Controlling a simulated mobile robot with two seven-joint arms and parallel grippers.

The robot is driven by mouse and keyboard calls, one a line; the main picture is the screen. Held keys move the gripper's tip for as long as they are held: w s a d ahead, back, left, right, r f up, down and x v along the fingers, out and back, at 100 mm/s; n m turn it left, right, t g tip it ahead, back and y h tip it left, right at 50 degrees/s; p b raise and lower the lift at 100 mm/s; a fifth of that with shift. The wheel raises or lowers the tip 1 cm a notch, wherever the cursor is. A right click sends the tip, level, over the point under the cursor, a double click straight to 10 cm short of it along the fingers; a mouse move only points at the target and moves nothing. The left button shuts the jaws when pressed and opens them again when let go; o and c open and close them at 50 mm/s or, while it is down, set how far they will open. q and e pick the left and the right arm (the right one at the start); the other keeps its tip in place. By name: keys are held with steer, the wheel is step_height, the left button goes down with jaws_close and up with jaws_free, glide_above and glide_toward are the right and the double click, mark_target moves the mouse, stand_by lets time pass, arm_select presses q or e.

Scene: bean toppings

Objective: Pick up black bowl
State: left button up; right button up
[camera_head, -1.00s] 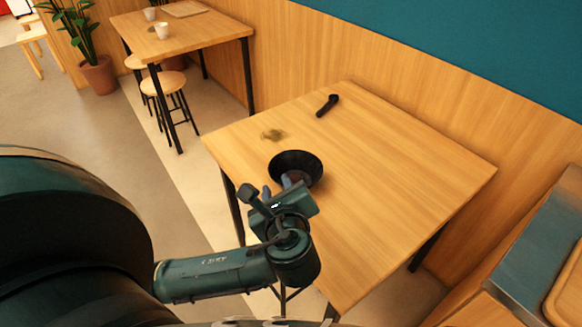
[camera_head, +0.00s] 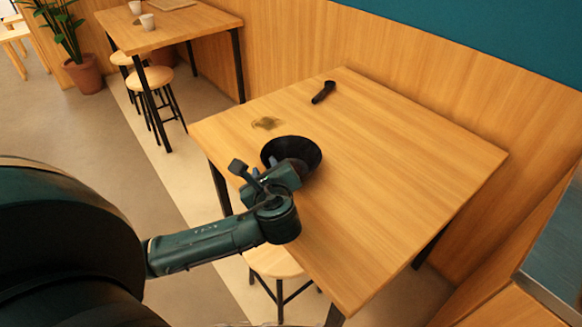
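The black bowl (camera_head: 306,150) stands upright on the near left part of the wooden table (camera_head: 400,180). My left gripper (camera_head: 264,167) is at the bowl's near left rim, with its bluish fingertips apart. One fingertip overlaps the bowl's inside in the picture and the other shows just outside the left rim. Whether they touch the bowl cannot be told. The gripper body hides the bowl's near left side. My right gripper is not in view.
A dark handled object (camera_head: 323,92) and a greenish-brown patch (camera_head: 266,123) lie behind the bowl. The table's right side is clear. A stool (camera_head: 274,262) stands under the near edge. Another table (camera_head: 190,30) with white cups is at the back left.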

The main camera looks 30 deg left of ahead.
mark_target(264, 163)
arm_select(q)
steer(key=b+x, duration=0.1)
steer(key=x, duration=0.3)
steer(key=shift+w+a+f, duration=0.15)
steer(key=shift+w+f, duration=0.1)
steer(key=shift+f, duration=0.05)
jaws_close()
